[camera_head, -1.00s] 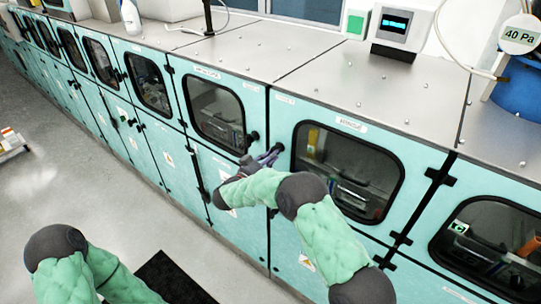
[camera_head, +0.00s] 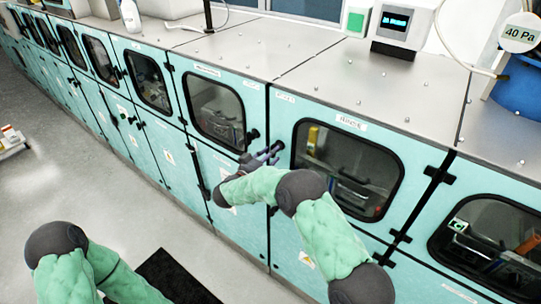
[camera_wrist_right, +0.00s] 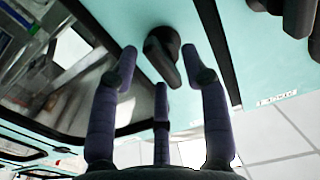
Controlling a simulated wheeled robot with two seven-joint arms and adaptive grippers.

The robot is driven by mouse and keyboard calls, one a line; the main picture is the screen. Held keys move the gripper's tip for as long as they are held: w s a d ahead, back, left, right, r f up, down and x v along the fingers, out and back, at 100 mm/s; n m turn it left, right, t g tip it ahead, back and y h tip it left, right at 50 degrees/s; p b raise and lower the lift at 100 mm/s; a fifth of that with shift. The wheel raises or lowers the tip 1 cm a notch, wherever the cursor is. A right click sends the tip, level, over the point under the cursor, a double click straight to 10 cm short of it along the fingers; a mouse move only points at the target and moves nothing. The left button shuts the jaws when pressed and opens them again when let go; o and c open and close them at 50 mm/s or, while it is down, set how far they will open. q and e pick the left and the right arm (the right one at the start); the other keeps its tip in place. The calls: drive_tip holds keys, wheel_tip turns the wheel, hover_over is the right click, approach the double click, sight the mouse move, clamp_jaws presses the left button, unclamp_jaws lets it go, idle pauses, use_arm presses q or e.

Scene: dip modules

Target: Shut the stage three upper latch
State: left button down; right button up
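My right gripper (camera_head: 268,155) is at the upper left edge of the windowed teal door labelled RINSE (camera_head: 347,165). A dark latch knob (camera_head: 278,146) sits there, partly covered by the fingers. In the right wrist view the gripper (camera_wrist_right: 160,60) is open. Its spread fingers lie either side of the black latch (camera_wrist_right: 162,50), with a gap on each side and no clear contact. The latch handle points obliquely toward the lower right there. I cannot read a stage number. My left gripper is out of view; only its green-sleeved arm shows.
The neighbouring door's latch (camera_head: 253,135) is close to the left of my right gripper; it shows in the wrist view's upper right corner (camera_wrist_right: 296,14). Steel worktops (camera_head: 380,85) run above the doors. The floor (camera_head: 110,205) in front is largely clear, with a black mat (camera_head: 180,275).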

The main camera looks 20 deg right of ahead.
drive_tip(key=shift+a, duration=0.1)
drive_tip(key=v, duration=1.2)
